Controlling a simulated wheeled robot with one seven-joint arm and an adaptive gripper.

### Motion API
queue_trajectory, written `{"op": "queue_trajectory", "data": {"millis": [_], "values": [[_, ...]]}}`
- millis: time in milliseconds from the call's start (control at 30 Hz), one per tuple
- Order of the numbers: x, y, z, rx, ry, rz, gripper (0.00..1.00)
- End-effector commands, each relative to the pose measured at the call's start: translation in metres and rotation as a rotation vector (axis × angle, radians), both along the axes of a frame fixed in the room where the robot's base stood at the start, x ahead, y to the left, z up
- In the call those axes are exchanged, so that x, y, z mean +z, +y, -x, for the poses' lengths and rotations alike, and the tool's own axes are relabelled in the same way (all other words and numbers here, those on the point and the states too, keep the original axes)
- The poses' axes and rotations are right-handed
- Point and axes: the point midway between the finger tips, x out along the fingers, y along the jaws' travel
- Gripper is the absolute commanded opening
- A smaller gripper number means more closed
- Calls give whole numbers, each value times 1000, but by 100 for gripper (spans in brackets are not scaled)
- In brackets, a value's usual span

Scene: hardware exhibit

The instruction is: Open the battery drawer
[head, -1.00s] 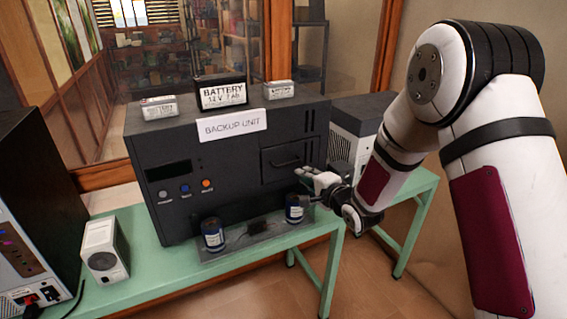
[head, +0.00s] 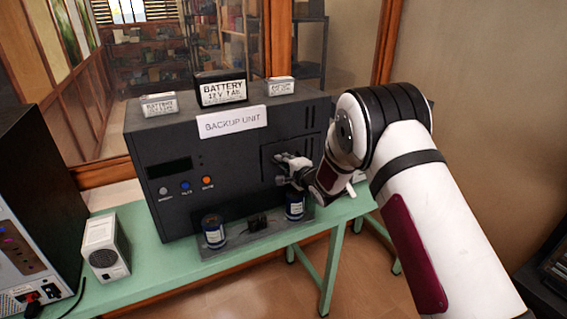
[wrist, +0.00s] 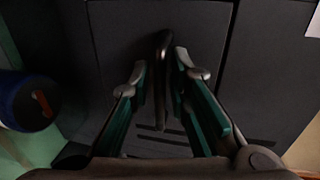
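The backup unit (head: 225,160) is a dark box with a white label on its front, standing on a green bench. The battery drawer (head: 272,151) is the dark panel at the right of that front and looks flush with it. My gripper (head: 281,169) is in front of this panel and hides its handle in the head view. In the wrist view the dark bar handle (wrist: 163,75) lies between the two fingers of my gripper (wrist: 161,70). The fingers are apart, with the right one closer to the handle; I cannot tell if it touches.
Batteries (head: 220,89) stand on top of the unit. Two blue cylinders (head: 214,232) stand on a tray below its front; one blue cylinder (wrist: 30,100) shows at the left in the wrist view. A white box (head: 106,247) and a black computer case (head: 35,210) are at the left.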

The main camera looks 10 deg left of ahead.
Motion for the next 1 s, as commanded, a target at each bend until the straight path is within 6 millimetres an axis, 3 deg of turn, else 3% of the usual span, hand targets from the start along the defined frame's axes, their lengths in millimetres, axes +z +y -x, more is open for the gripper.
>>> {"op": "queue_trajectory", "data": {"millis": [400, 433, 500, 833, 1000], "values": [[-2, 4, -7, -1, 1, 1, 17], [-2, 5, -7, -1, 1, 1, 15], [-2, 4, -7, -1, 1, 1, 0], [-2, 3, -5, -1, 0, 2, 0], [-1, -6, 7, -2, 3, 0, 0]]}}
